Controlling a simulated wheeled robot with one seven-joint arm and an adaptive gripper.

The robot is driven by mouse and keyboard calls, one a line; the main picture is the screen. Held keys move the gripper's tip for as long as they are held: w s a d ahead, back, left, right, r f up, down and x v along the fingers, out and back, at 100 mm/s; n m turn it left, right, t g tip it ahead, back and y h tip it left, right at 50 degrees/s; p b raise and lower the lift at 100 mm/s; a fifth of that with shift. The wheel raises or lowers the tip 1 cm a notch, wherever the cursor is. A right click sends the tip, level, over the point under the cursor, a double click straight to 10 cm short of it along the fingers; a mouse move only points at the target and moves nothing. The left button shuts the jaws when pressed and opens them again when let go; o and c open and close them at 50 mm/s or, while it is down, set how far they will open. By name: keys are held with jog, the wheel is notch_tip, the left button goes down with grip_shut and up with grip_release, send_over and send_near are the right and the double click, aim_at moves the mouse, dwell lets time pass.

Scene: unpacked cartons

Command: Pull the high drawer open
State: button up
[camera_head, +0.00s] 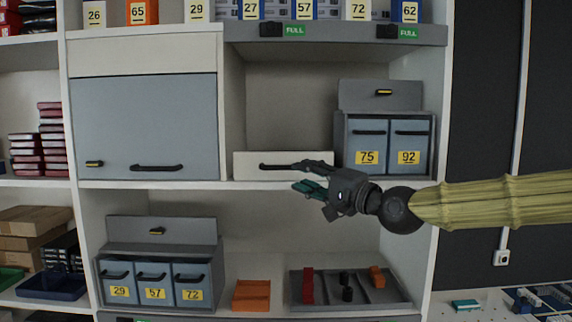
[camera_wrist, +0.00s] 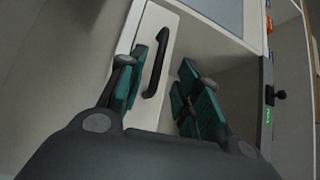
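A white drawer (camera_head: 243,168) with a dark bar handle (camera_head: 275,167) sits on the middle shelf, left of the grey drawer box. It appears closed. My gripper (camera_head: 302,177) is in front of its right part, fingers pointing left. In the wrist view, the white drawer front (camera_wrist: 158,28) and its black handle (camera_wrist: 161,62) show between the teal-padded fingers. My gripper (camera_wrist: 166,92) is open and empty, with the left finger close to the handle. I cannot tell whether the finger touches it. The handle's right end is hidden in the head view.
A grey box with drawers 75 (camera_head: 367,137) and 92 (camera_head: 409,137) stands right of the white drawer. A blue-grey cabinet door (camera_head: 143,110) is at left. Below are drawers 29, 57 and 72, an orange bin (camera_head: 252,296) and a grey tray (camera_head: 350,303).

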aim_at(285, 169)
jog(key=shift+p+x, duration=1.5)
jog(key=shift+x, duration=1.95)
grip_shut()
